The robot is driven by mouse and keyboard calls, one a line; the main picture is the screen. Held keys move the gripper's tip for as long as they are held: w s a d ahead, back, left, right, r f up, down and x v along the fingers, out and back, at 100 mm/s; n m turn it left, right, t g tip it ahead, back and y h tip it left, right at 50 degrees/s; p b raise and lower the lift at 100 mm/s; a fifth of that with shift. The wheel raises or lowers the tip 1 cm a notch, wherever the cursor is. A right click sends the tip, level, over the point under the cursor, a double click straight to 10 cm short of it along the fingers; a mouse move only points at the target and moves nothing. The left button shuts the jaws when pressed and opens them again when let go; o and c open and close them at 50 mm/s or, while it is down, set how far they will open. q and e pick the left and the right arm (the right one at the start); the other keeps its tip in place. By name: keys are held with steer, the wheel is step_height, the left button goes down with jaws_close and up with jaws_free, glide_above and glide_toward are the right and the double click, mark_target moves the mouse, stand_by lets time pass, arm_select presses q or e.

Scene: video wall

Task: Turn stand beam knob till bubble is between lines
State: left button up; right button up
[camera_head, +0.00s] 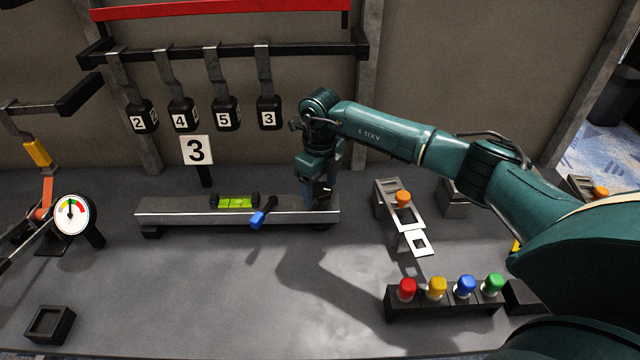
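A grey metal beam (180,212) lies level-looking across the table on dark feet. A green spirit level (236,202) sits on it between black end blocks; its bubble and lines are too small to read. A blue-tipped handle (263,213) sticks out at the front of the beam. My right gripper (318,198) points down at the beam's right end. Its fingers overlap that end, and I cannot tell whether they are open or shut or touch anything. No separate knob shows clearly; the gripper hides part of the right end. My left gripper is not in view.
A sign with 3 (196,150) stands behind the beam, below numbered hanging weights (226,118). A round gauge (72,214) stands at left. Coloured buttons on a black block (395,311) are at front right. The table in front of the beam is clear.

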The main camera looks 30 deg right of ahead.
steer(key=c, duration=0.9)
steer(key=shift+n, duration=0.3)
